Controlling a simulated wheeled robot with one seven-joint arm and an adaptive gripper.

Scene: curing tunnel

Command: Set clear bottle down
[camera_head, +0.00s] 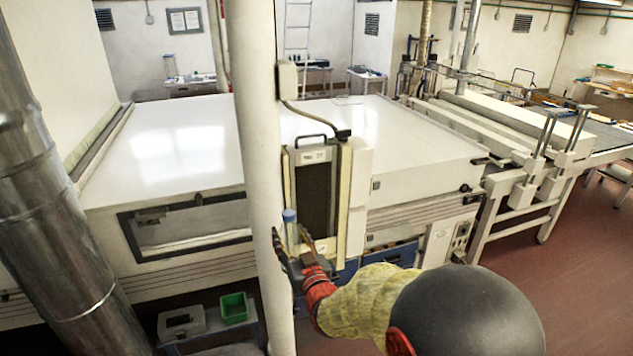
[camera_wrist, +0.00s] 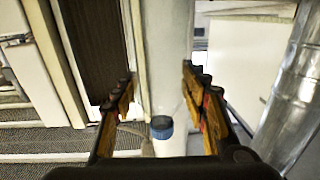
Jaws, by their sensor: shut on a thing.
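The clear bottle (camera_head: 290,232) has a blue cap and stands roughly upright in the head view, in front of the white machine and close to the white pole. My gripper (camera_head: 294,245) is shut on it, with one finger on each side. In the wrist view the blue cap (camera_wrist: 161,127) shows between the two orange-brown fingers of my gripper (camera_wrist: 158,88). The clear body of the bottle is hard to make out there. My gripper and arm hide what lies directly under the bottle in the head view.
The white pole (camera_head: 254,130) rises just left of my gripper. A dark-fronted panel with a handle (camera_head: 313,196) stands behind the bottle. A shiny metal duct (camera_head: 45,190) is at left. A green bin (camera_head: 233,308) and a grey case (camera_head: 181,322) sit low. Red floor is open at right.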

